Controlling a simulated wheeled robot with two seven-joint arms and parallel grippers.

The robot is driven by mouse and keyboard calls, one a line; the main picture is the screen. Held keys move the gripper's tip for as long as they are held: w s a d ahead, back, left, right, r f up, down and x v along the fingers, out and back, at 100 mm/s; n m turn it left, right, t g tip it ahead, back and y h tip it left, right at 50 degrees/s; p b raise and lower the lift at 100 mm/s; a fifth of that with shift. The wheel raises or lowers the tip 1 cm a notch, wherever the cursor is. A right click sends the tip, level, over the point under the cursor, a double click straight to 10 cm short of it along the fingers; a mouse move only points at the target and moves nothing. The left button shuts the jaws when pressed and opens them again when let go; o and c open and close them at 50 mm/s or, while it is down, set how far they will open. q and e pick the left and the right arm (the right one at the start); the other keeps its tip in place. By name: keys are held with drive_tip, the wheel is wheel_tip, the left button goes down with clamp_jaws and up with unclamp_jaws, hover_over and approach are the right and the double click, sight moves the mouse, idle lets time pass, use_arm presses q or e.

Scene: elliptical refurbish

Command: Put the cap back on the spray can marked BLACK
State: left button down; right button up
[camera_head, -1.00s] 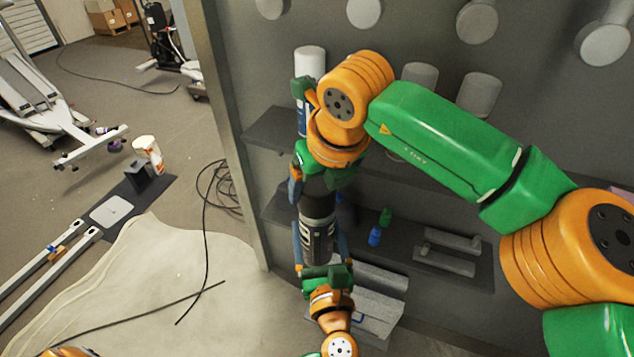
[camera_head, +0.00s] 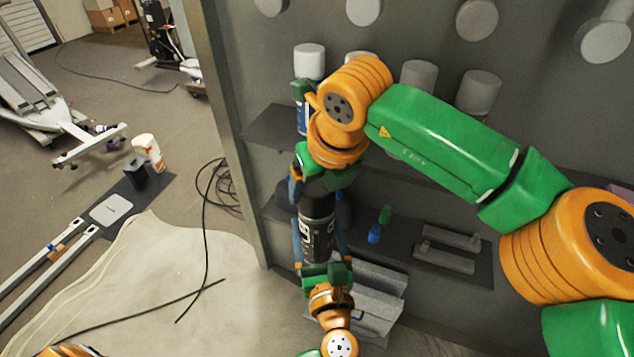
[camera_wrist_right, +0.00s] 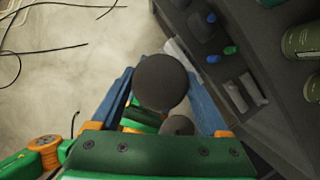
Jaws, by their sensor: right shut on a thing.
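A dark spray can (camera_head: 318,240) with a pale-marked label stands upright in front of the shelves in the head view. My left gripper (camera_head: 320,228) comes up from below, with its blue fingers on both sides of the can. My right gripper (camera_head: 317,200) points down over the can's top. In the right wrist view, a round black cap (camera_wrist_right: 162,82) lies between the blue fingers of the right gripper, which is shut on it. The cap hides the can's top there. I cannot tell whether the cap touches the can. The word on the label is too small to read.
A grey shelf unit (camera_head: 265,133) stands close behind, with a white-topped can (camera_head: 309,62) on its upper shelf. Small blue (camera_head: 374,233) and green (camera_head: 386,214) items and grey bars (camera_head: 445,262) are on the lower shelf. The floor at left holds cables and a white tub (camera_head: 148,152).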

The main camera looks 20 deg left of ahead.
drive_tip(key=shift+f, duration=0.35)
idle(0.6)
drive_tip(key=o, duration=1.1)
drive_tip(key=shift+c, duration=0.2)
drive_tip(key=shift+v, duration=3.55)
drive_tip(key=shift+f, duration=0.1)
